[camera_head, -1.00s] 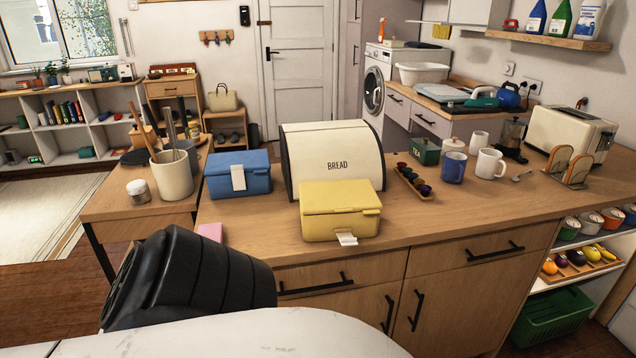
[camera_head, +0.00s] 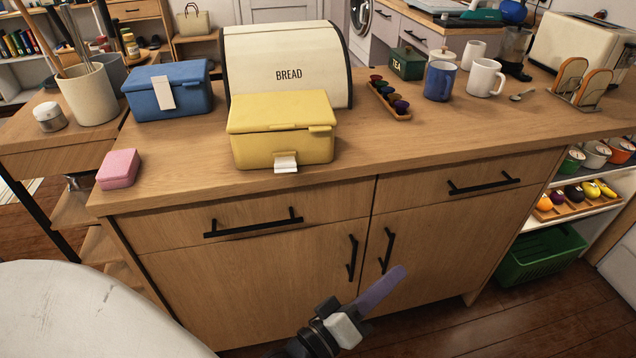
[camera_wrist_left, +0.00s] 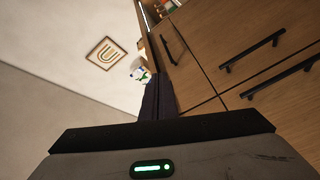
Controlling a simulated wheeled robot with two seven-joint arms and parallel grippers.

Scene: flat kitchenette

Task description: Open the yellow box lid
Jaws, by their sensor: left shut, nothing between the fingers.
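The yellow box (camera_head: 282,148) stands on the wooden counter in front of the bread bin. Its yellow lid (camera_head: 280,110) is down on the box, with a small lip at the front right. A white tab (camera_head: 285,162) hangs at the lower front of the box. My left gripper (camera_head: 388,284) is at the bottom of the head view, in front of the cabinet doors, below and to the right of the box and well apart from it. It is shut and empty. In the left wrist view its dark fingers (camera_wrist_left: 158,98) are together; the box does not show there. My right gripper is not in view.
The bread bin (camera_head: 288,68) stands right behind the box, and a blue box (camera_head: 168,92) to its left. A pink block (camera_head: 119,169) lies near the counter's left front corner. Drawer handles (camera_head: 253,222) stick out below the counter edge (camera_head: 330,190). The counter right of the box is clear in front.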

